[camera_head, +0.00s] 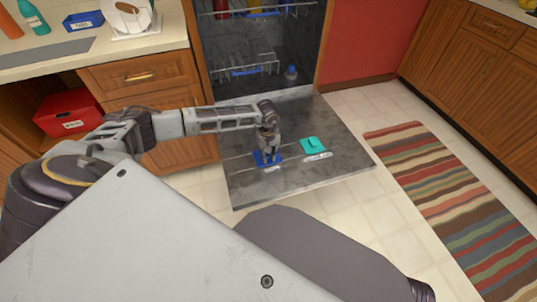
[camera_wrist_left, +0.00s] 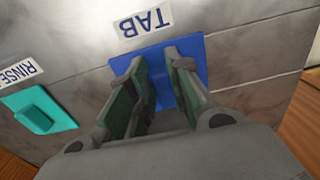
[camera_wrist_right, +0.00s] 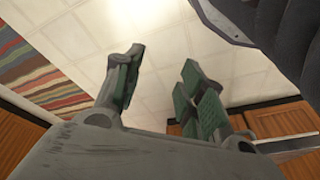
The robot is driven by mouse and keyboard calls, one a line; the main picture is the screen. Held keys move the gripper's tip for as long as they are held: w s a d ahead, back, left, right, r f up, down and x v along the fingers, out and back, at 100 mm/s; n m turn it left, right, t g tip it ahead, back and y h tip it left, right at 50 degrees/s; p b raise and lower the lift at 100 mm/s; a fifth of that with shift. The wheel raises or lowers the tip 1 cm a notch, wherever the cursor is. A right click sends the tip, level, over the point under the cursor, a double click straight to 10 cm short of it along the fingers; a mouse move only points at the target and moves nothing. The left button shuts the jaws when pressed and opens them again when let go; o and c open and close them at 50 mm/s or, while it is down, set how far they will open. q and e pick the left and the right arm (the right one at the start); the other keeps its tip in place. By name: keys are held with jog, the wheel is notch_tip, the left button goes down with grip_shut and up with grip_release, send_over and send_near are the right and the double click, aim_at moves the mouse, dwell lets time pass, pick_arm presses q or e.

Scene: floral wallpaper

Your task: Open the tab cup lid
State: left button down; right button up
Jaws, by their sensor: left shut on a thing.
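The blue tab cup lid (camera_head: 276,158) is on the inside of the lowered dishwasher door (camera_head: 335,175). In the left wrist view the blue lid (camera_wrist_left: 155,54) sits beside a white label (camera_wrist_left: 145,22) reading TAB. My left gripper (camera_head: 267,153) reaches down onto the lid and is shut on its raised part, which the fingers mostly hide. The lid appears flat against the door. My right gripper (camera_wrist_right: 163,62) shows only in the right wrist view, with its fingers apart and empty, above the tiled floor.
A teal rinse lid (camera_head: 312,145) with its own label is next to the blue lid. The dishwasher racks (camera_head: 245,67) are behind the door. A counter (camera_head: 90,55) and wooden drawers stand at left. A striped rug (camera_head: 450,190) lies on the floor at right.

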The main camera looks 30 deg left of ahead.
aim_at(250, 165)
pick_arm(q)
jog(key=shift+s+a, duration=0.55)
jog(key=shift+s, duration=0.05)
jog(key=s+a+p, duration=0.2)
jog(key=s+a, duration=0.1)
jog(key=shift+s, duration=0.35)
jog(key=shift+s+a, duration=0.6)
jog(key=shift+s, duration=0.05)
pick_arm(e)
jog(key=f, duration=0.3)
jog(key=shift+s+d+f+g, duration=0.2)
jog(key=shift+d+g, duration=0.1)
jog(key=shift+d, duration=0.1)
pick_arm(q)
jog(key=c, duration=1.3)
grip_release()
pick_arm(e)
jog(key=shift+r, duration=0.25)
jog(key=shift+a, duration=0.1)
